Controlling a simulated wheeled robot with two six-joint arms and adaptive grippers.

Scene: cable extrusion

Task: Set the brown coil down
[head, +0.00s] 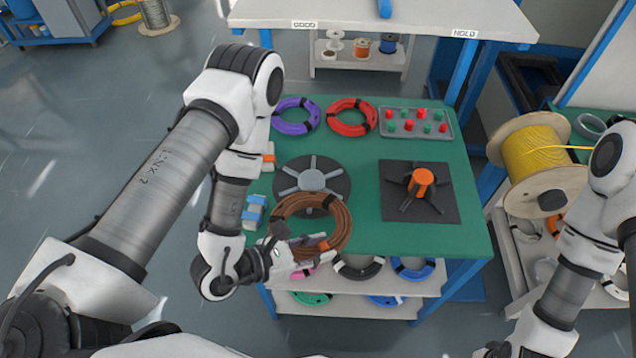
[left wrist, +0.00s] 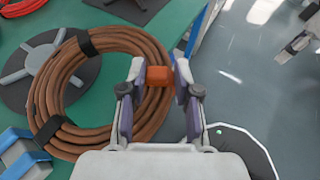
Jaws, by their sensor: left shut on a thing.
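The brown coil (head: 349,222) is a thick ring of cable with black ties, seen large in the left wrist view (left wrist: 43,98). My left gripper (head: 308,248) is shut on the coil's near side at an orange band (left wrist: 158,76). In the head view the coil is over the front left of the green table (head: 370,283), overlapping the front edge of the round dark plate (head: 345,182) with its grey spoked hub. I cannot tell whether the coil touches the table. My right gripper (head: 493,350) shows only in part at the bottom edge, its jaws unclear.
Purple (head: 296,128) and red (head: 352,129) coils lie at the back, beside a tray (head: 416,133) of red and green pieces. A square dark plate (head: 455,207) with an orange hub is on the right. Blue-and-white blocks (head: 254,212) are at the left edge. Table right of the coil is clear.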

